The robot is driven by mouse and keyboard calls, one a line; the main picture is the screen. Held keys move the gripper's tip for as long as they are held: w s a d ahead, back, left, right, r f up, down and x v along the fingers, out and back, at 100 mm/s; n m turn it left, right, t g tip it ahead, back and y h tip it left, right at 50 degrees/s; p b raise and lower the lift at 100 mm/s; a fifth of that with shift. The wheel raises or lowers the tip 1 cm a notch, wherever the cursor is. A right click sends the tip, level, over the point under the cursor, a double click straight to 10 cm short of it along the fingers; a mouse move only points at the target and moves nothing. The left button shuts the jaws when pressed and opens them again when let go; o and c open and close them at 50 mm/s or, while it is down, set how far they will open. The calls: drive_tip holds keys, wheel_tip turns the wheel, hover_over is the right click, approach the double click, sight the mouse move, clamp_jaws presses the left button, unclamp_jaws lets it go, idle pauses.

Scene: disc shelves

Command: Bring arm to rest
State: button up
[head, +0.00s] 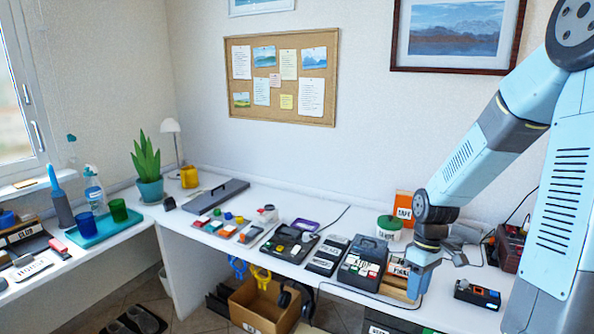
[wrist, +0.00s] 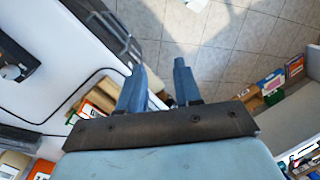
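My arm reaches down from the upper right in the head view, bent at the elbow. My gripper (head: 419,284) hangs beside the front of the right-hand desk, close to a wooden box (head: 397,289) with a white label. I cannot tell from here whether it touches the box. In the wrist view my gripper (wrist: 159,68) shows two blue fingers standing apart. I see nothing held between them, and the floor shows beyond the tips.
A dark box of cards (head: 363,262) stands left of my gripper, and a black device (head: 477,294) lies to its right. A green-lidded tub (head: 389,228) and an orange box (head: 404,205) stand behind. A cardboard box (head: 262,305) sits below the desk edge.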

drive_tip(key=s+a+r+m+t, duration=0.2)
drive_tip(key=s+r, duration=0.2)
drive_tip(key=r, duration=0.4)
drive_tip(key=s+a+r+m+t, duration=0.2)
drive_tip(key=s+r, duration=0.3)
drive_tip(key=r, duration=0.4)
drive_tip(key=s+a+r+m+t+h, duration=0.1)
drive_tip(key=s+a+r+m+t, duration=0.1)
drive_tip(key=s+r, duration=0.3)
wheel_tip(320, 180, up, 4)
drive_tip(key=shift+s+a+f+m+t, duration=0.15)
drive_tip(key=shift+s+m+t, duration=0.1)
drive_tip(key=shift+m+t, duration=0.45)
